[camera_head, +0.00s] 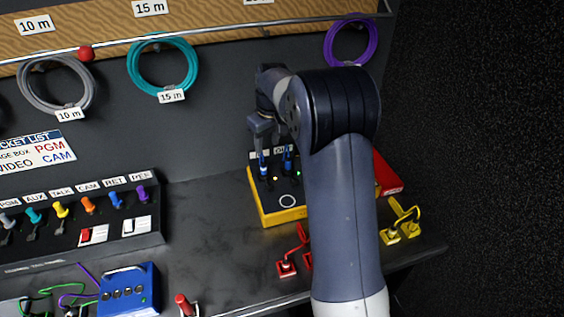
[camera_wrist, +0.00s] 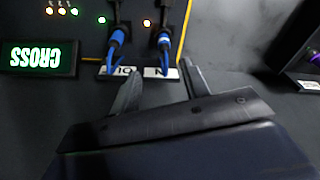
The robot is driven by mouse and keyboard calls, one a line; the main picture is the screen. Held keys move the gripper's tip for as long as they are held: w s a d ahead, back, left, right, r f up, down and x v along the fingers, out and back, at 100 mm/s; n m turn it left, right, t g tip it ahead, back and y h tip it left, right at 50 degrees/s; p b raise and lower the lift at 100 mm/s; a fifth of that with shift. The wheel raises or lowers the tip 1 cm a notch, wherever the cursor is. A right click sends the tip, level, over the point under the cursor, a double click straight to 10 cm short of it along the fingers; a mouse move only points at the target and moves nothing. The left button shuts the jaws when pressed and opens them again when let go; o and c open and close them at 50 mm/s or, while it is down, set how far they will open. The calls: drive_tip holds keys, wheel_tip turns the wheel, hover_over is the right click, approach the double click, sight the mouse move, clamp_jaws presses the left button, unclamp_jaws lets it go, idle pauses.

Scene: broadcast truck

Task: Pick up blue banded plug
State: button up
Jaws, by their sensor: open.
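Two dark plugs with blue bands stand in the top of a yellow-edged black box (camera_head: 284,214). In the head view, the left blue-banded plug (camera_head: 263,166) is just below my gripper (camera_head: 264,136), and the other (camera_head: 288,157) stands to its right, close to my arm. In the wrist view, one plug (camera_wrist: 164,42) lies beyond the gap between the fingertips of my gripper (camera_wrist: 160,72); the other (camera_wrist: 117,40) lies to its left. My gripper is open, with nothing seen between the fingers. My arm hides the right part of the box.
Red connectors (camera_head: 287,267) and yellow connectors (camera_head: 391,236) stand on the bench in front of and right of the box. A panel of coloured plugs (camera_head: 88,221) and a blue box (camera_head: 128,290) are at left. Coiled cables (camera_head: 162,67) hang on the back wall. Bench left of the yellow-edged box is clear.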

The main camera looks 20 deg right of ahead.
sight(264, 162)
drive_tip(key=f, duration=0.5)
drive_tip(key=shift+w+a+f+p, duration=0.1)
drive_tip(key=shift+w+a+p, duration=0.15)
drive_tip(key=shift+w+p, duration=0.1)
drive_tip(key=shift+w+a+f+p, duration=0.1)
drive_tip(key=shift+a+f+p, duration=0.1)
drive_tip(key=shift+f, duration=0.65)
drive_tip(key=shift+w+a+f+p, duration=0.1)
drive_tip(key=shift+f+p, duration=0.1)
drive_tip(key=shift+f, duration=0.7)
drive_tip(key=shift+a+f+p, duration=0.15)
drive_tip(key=shift+f+p, duration=0.05)
drive_tip(key=shift+f, duration=0.65)
clamp_jaws()
